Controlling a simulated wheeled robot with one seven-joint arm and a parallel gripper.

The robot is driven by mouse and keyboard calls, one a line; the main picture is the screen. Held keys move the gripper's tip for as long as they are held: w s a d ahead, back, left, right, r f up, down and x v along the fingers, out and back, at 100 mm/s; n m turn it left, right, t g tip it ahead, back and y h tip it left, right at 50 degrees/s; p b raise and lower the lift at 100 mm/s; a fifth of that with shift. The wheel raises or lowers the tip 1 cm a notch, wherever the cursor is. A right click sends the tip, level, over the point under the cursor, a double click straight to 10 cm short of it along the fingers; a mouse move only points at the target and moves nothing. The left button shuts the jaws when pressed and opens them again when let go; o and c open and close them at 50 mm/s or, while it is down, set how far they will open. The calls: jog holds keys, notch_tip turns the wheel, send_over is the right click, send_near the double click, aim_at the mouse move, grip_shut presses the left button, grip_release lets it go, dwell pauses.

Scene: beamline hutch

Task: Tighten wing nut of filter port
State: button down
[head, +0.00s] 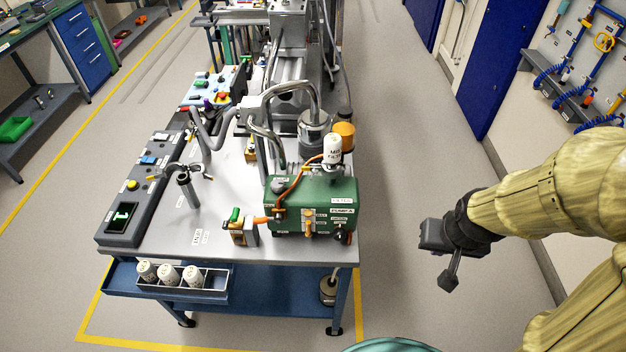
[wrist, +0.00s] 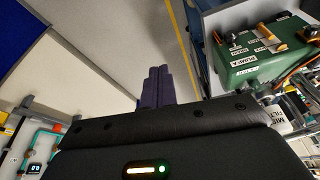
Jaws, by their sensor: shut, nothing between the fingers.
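A green pump (head: 325,190) with printed labels stands on the right front of the cart's top. A white labelled filter (head: 333,147) stands upright on its top, with an orange hose running close by. In the wrist view, the pump (wrist: 260,58) is at the upper right, and the filter (wrist: 274,120) shows partly behind my wrist housing. I cannot make out the wing nut with certainty in either view. My gripper (head: 449,282) hangs over the floor right of the cart, apart from the pump. Its fingers (wrist: 155,86) are shut together and empty.
The cart top (head: 165,235) also carries a control box (head: 124,215) and a small clamp stand (head: 187,188). A front tray (head: 215,293) holds three white canisters. Open floor lies between cart and right wall, where blue cabinets (head: 508,65) and pipework stand.

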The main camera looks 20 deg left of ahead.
jog(key=w+a+f+n+t+b, duration=0.65)
jog(key=w+a+f+b, duration=0.25)
jog(key=w+a+f, duration=0.25)
jog(key=s+a+r+n+t+y+b, duration=0.2)
jog(key=a+n+y, duration=0.3)
jog(key=a, duration=0.3)
jog(key=s+a+r+n+t+y+b, duration=0.2)
jog(key=a+r+n+t+y+b, duration=0.2)
jog(key=a, duration=0.5)
jog(key=shift+a+n+t+y+b, duration=0.2)
jog(key=shift+n+t+y+b, duration=0.2)
jog(key=shift+n+t+b, duration=0.45)
jog(key=shift+w, duration=0.1)
